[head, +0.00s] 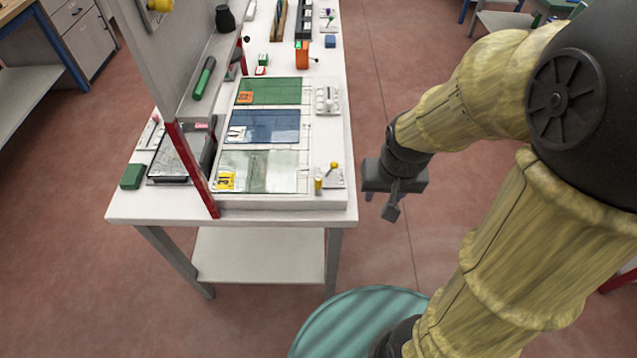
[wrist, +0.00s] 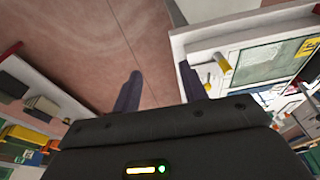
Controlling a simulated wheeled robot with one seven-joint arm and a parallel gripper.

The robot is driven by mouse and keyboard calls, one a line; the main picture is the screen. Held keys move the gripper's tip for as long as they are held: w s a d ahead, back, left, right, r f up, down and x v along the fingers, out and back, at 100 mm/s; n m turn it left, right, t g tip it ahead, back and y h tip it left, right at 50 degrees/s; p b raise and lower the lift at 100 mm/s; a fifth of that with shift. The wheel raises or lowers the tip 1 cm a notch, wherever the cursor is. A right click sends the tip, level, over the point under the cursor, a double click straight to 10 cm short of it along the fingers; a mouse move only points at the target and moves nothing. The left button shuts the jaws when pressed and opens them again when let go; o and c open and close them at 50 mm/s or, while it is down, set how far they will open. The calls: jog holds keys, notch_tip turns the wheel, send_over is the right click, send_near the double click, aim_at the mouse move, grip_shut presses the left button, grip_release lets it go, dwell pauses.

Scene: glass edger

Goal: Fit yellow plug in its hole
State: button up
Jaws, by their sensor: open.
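A small yellow cylinder (head: 318,186), which looks like the yellow plug, stands upright at the near right corner of the white work board. Beside it a yellow ball-topped part (head: 334,166) rises from a small pale plate (head: 328,180). Yellow parts also show near the right finger in the wrist view (wrist: 223,63), but I cannot tell which is which. No hole for the plug can be made out clearly. My gripper (head: 391,206) is open and empty, off the table's right edge over the floor; its two fingers (wrist: 160,88) are apart in the wrist view.
The white table (head: 160,214) carries green (head: 275,91), blue (head: 263,127) and clear (head: 270,172) panels on the board. A pale block with round features (head: 327,99) lies farther back. A red-edged upright panel (head: 190,165) stands on the left.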

jog(key=w+a+r+m+g+p, duration=0.1)
jog(key=w+a+r+m+p, duration=0.2)
jog(key=w+a+r, duration=0.3)
jog(key=r+m+g+p, duration=0.1)
jog(key=r+m+p, duration=0.1)
jog(key=m, duration=0.1)
send_over(318, 177)
jog(key=shift+s+d+f, duration=0.1)
jog(key=shift+s+f, duration=0.1)
jog(key=shift+f, duration=0.1)
notch_tip(318, 177, down, 12)
jog(key=shift+f+p, duration=0.1)
jog(key=shift+p, duration=0.7)
jog(key=shift+w+f+p, duration=0.15)
jog(key=shift+f+p, duration=0.8)
jog(key=shift+f, duration=1.6)
